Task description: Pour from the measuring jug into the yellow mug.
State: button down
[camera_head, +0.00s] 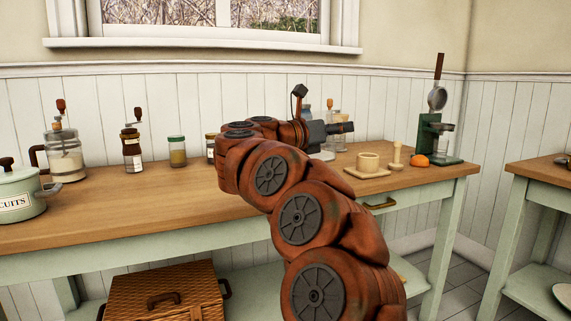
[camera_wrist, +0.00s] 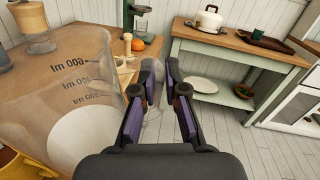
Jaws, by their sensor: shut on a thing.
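The clear measuring jug (camera_wrist: 95,60) fills the left of the wrist view, with dark volume marks on its wall. My gripper (camera_wrist: 160,68) is shut on the jug's clear handle, which shows between the purple finger pads. The yellow mug (camera_wrist: 12,168) shows only in part at the lower left of the wrist view, beside and partly behind the jug. In the head view my gripper (camera_head: 341,128) is above the wooden counter, and my arm hides the mug and most of the jug there. I cannot tell how far the jug is tilted or whether it holds liquid.
Jars (camera_head: 132,150) line the back left.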

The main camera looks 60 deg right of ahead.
jog(key=shift+s+a+f+m+b, duration=0.1)
jog(key=shift+s+f+m+b, duration=0.5)
jog(key=shift+b, duration=0.85)
jog(key=shift+r+m+b, duration=0.1)
jog(key=shift+m+b, duration=0.2)
jog(key=shift+b, duration=0.15)
jog(key=shift+r, duration=0.1)
jog(key=shift+r+p, duration=1.2)
jog(key=shift+r, duration=1.75)
